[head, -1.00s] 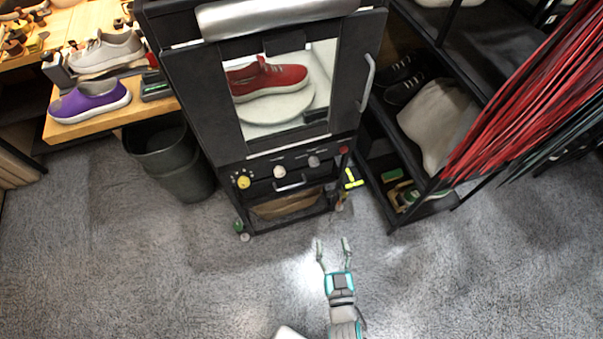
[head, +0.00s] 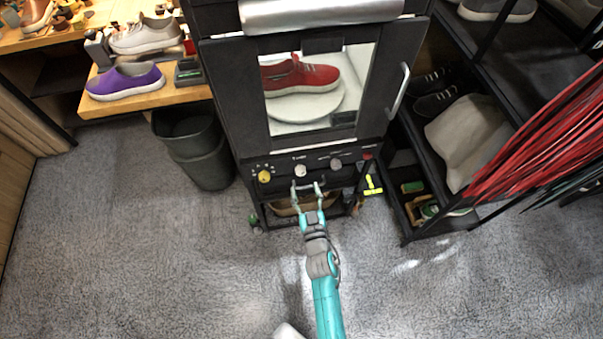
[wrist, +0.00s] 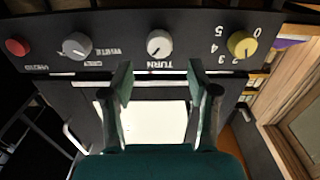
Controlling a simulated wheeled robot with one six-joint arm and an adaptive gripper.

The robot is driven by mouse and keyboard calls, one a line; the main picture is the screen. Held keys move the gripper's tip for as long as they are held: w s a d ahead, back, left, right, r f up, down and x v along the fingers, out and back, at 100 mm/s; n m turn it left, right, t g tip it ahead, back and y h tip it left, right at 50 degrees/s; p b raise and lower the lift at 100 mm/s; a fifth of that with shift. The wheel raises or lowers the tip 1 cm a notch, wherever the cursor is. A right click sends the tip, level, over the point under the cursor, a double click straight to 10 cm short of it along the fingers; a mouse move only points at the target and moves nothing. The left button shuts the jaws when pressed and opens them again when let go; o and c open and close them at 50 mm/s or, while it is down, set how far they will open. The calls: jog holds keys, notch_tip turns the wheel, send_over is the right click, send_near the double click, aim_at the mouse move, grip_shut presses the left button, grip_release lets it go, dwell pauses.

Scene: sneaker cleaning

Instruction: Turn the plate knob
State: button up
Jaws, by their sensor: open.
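The black cabinet (head: 222,110) has a control panel below its glass door. A white knob (head: 300,171) labelled "TURN" sits mid-panel; it also shows in the wrist view (wrist: 159,43), which sees the panel upside down. Its pointer line slants. My gripper (head: 306,188) is open and empty, just in front of the panel. In the wrist view its two fingers (wrist: 158,72) point at the panel, one to each side below the white knob, apart from it. A red sneaker (head: 298,75) stands on the round white plate (head: 318,108) behind the glass.
On the panel, a yellow numbered knob (head: 264,176) is left, a grey knob (head: 336,165) and red button (head: 367,156) right. A handle shows below in the wrist view. A bin (head: 198,155) stands left, a shoe shelf (head: 408,215) right. The front carpet (head: 170,270) is clear.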

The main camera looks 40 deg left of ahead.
aim_at(301, 174)
jog(key=shift+x, duration=3.2)
grip_shut()
